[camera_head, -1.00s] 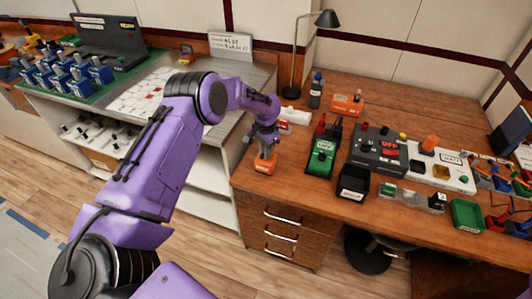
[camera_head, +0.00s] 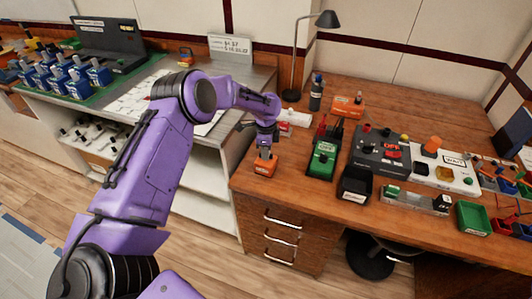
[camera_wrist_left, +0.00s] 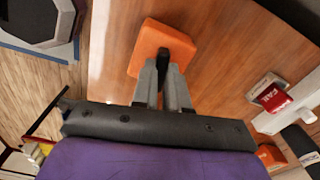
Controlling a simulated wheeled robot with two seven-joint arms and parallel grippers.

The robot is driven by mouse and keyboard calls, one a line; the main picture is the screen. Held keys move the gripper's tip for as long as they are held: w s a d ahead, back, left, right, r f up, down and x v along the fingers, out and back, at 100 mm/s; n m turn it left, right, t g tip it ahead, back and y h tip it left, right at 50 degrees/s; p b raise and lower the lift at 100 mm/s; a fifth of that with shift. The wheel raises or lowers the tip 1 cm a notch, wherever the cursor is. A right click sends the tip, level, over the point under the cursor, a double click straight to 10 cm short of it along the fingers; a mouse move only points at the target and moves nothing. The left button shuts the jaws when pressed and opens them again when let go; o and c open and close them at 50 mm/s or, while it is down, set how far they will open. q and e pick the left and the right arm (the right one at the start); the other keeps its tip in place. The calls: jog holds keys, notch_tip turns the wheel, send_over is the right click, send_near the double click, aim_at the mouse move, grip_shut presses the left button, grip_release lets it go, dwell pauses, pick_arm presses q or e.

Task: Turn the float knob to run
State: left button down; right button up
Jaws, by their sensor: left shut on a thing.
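A small orange box (camera_head: 264,168) with a black knob stands at the left front corner of the wooden desk. My left gripper (camera_head: 265,152) points down onto it from above. In the left wrist view the orange box (camera_wrist_left: 150,42) lies under the fingertips, and the black knob (camera_wrist_left: 181,46) is between them. My left gripper (camera_wrist_left: 166,66) is shut on this knob. No lettering on the box can be read, so the knob's setting cannot be told. My right gripper is not in view.
A green device (camera_head: 323,158), a black bin (camera_head: 354,185) and a dark panel marked OFF (camera_head: 379,150) stand to the right. A red-and-white FAIL piece (camera_wrist_left: 272,97) lies near the box. A lamp (camera_head: 292,93) stands behind. The desk's left edge is close to the box.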

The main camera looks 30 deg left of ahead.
pick_arm(q)
jog(key=shift+m, duration=0.6)
jog(key=c, duration=1.1)
grip_release()
jog(key=shift+c, duration=0.2)
notch_tip(320, 180, up, 11)
jog(key=b, duration=0.2)
jog(key=shift+f, duration=0.2)
